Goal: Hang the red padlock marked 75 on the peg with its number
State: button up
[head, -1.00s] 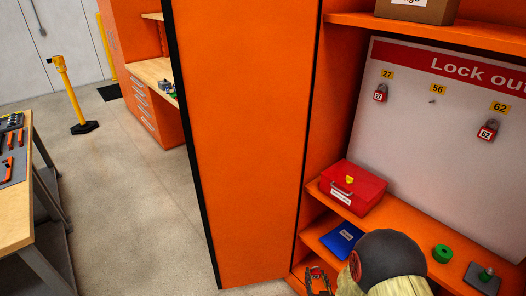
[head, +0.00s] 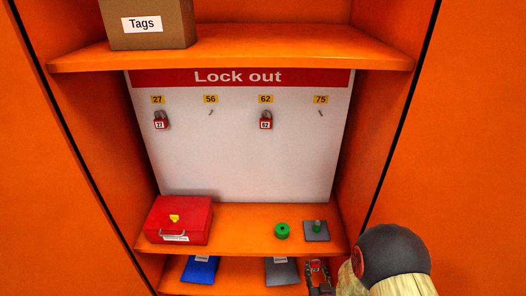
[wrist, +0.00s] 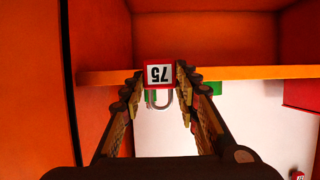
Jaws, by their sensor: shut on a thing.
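The red padlock marked 75 (wrist: 160,74) is between the fingertips of my gripper (wrist: 160,90) in the wrist view. Its label reads upside down there, and its grey shackle points down in the picture. In the head view my gripper (head: 319,280) is low at the right, in front of the lower shelves, partly hidden by my arm. The padlock is too small there to make out clearly. The peg under the yellow 75 label (head: 320,113) is bare, at the right of the white lock-out board (head: 215,165). My gripper is well below it and apart from it.
Padlocks 27 (head: 161,122) and 62 (head: 266,122) hang on their pegs; peg 56 (head: 211,112) is bare. The shelf below holds a red box (head: 180,220), a green round thing (head: 282,231) and a grey plate (head: 316,236). An upper shelf (head: 230,52) overhangs the board.

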notch_tip(320, 180, up, 39)
jog(key=w+p, duration=0.1)
jog(key=p, duration=3.2)
jog(key=shift+d+r, duration=0.15)
jog(key=shift+d, duration=0.15)
jog(key=shift+w+b, duration=0.1)
jog(key=shift+b, duration=0.25)
